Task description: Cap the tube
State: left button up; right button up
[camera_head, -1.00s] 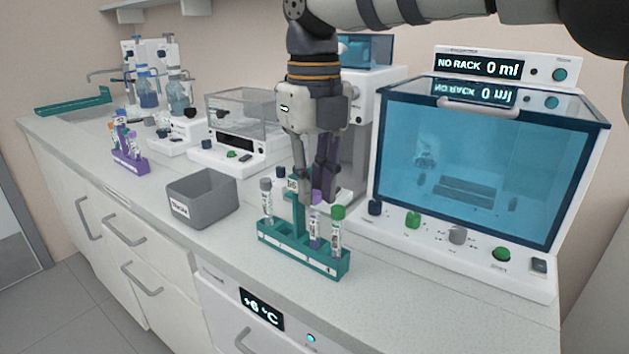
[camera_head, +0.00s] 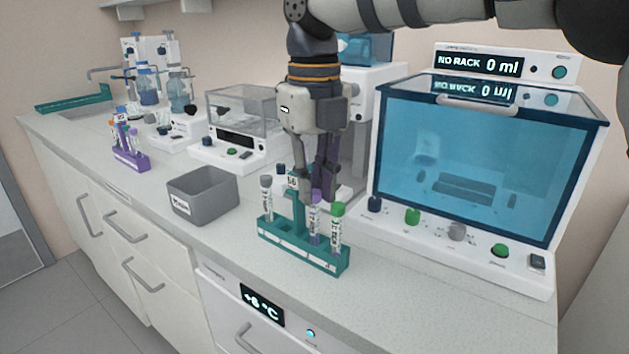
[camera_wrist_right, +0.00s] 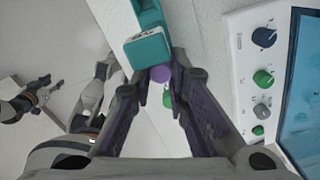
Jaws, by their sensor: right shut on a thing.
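A teal rack (camera_head: 302,254) stands near the counter's front edge and holds several upright tubes. The right gripper (camera_head: 317,197) points down over it, shut on a purple cap (camera_wrist_right: 160,74). The cap sits at the top of the purple-labelled tube (camera_head: 315,226); whether it is fully seated I cannot tell. A grey-capped tube (camera_head: 266,201) stands at the rack's left end and a green-capped tube (camera_head: 337,228) at its right end, close beside the fingers. In the wrist view what looks like my left gripper (camera_wrist_right: 28,102) hangs far off; its jaws are unclear.
A grey bin (camera_head: 201,199) stands left of the rack. A machine with a blue window (camera_head: 470,165) and knobs stands close on the right. A purple rack of tubes (camera_head: 131,161) is farther left. Bare counter lies before the blue-windowed machine.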

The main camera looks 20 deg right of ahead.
jog(key=shift+f, duration=0.3)
dwell(0.5)
jog(key=o, duration=0.8)
notch_tip(320, 180, up, 12)
dwell(0.4)
dwell(0.5)
